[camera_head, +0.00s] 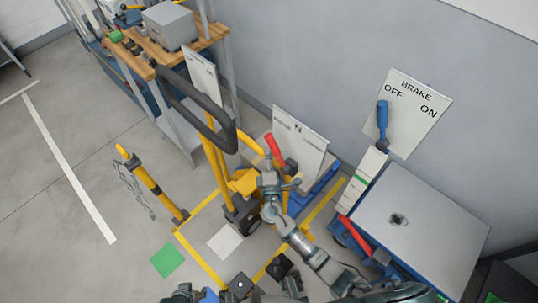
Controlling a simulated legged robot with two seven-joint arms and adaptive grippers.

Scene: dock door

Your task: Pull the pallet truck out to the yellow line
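The pallet truck has a yellow upright with a black loop handle (207,112), a yellow body (244,183), and a dark wheel housing (243,214). Blue parts (322,184) show low behind it, by the wall. A red-gripped lever (273,148) stands in front of a white sign marked N (300,140). My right gripper (270,178) is just below this lever, beside the truck's body; whether it touches either, and whether its fingers are closed, is unclear. A yellow line (199,257) is marked on the floor around the truck. My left gripper is not recognisable.
A blue lever (382,118) stands by OFF on the brake sign (408,110). A grey-topped cart (425,220) is at right. A wooden-topped bench (160,52) stands behind. A yellow chain post (152,184) is at left, near a green floor square (167,261). Left floor is open.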

